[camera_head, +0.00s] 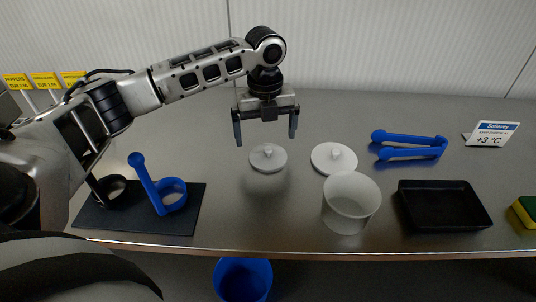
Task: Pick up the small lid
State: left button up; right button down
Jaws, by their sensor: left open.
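The small lid (268,159) is a pale grey disc with a round knob, lying flat on the metal counter. A larger white lid (333,159) with a knob lies just to its right. My left gripper (266,137) points down above the small lid, its two dark fingers spread wide with nothing between them. It looks apart from the lid. My right gripper is not in the view.
A white tub (348,203) stands in front of the larger lid. A black tray (443,207), blue tongs (410,145) and a sponge (526,210) lie to the right. A dark mat (190,211) with a blue holder (171,193) is at left. A blue bucket (243,280) is below the counter.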

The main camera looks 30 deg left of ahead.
aim_at(268, 149)
pick_arm(q)
jog(key=f, duration=0.5)
jog(key=shift+d+f, duration=0.15)
jog(key=shift+d, duration=0.15)
jog(key=c, duration=0.8)
